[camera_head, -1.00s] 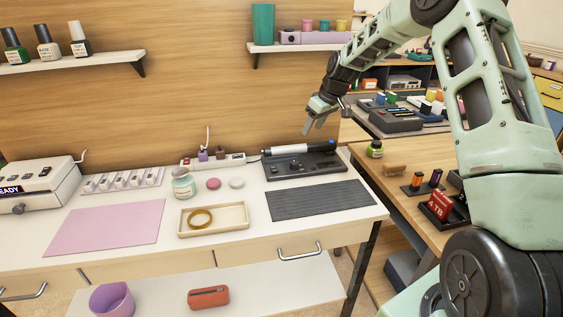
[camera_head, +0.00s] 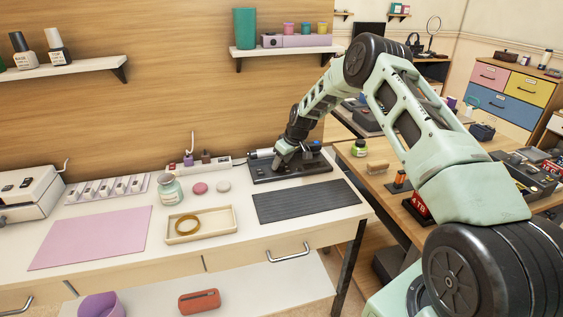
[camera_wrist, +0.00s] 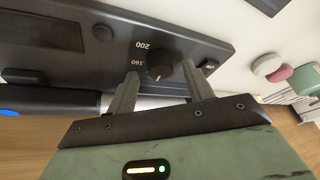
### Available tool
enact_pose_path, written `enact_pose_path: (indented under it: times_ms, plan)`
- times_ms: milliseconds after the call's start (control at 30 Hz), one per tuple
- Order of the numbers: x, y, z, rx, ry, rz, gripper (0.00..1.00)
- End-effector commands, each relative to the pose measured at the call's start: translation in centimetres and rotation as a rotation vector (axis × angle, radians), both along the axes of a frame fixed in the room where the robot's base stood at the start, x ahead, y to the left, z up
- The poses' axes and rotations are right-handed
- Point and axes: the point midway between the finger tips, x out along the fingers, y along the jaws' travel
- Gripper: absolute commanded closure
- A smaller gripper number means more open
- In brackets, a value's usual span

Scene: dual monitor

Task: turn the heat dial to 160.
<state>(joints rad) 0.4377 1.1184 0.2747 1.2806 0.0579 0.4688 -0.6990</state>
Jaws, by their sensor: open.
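The heat dial (camera_wrist: 160,70) is a round black knob on a dark station (camera_wrist: 60,60), with the printed marks 200 and 160 beside it in the wrist view. My gripper (camera_wrist: 162,76) is open, with one finger on either side of the dial's near edge. I cannot tell whether a finger touches it. In the head view, the station (camera_head: 310,172) sits at the back right of the white desk, and my gripper (camera_head: 283,160) is over its left part. The dial is hidden there by my gripper. A white and black tool with a blue part (camera_wrist: 50,98) lies along the station.
A dark ribbed mat (camera_head: 305,201) lies in front of the station. A power strip (camera_head: 205,165), a jar (camera_head: 169,189) and pink and white discs (camera_head: 200,188) are to its left. A shelf (camera_head: 285,46) hangs above.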

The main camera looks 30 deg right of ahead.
Motion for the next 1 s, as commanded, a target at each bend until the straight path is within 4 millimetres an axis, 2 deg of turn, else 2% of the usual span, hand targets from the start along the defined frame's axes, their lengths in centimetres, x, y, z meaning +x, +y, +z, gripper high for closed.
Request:
enact_pose_path:
  times_ms: [100, 400, 433, 500, 600, 1000]
  plan:
    - [0.26, 0.17, -0.70, 0.000, 0.000, 0.001, 0.48]
    - [0.33, 0.18, -0.89, 0.000, 0.000, 0.000, 0.48]
    - [0.33, 0.18, -0.89, 0.000, 0.000, 0.000, 0.51]
    - [0.33, 0.18, -0.88, 0.000, 0.000, 0.000, 0.71]
    - [0.32, 0.18, -0.89, 0.000, 0.000, 0.000, 0.93]
    - [0.24, 0.24, -0.96, 0.000, 0.002, -0.058, 0.93]
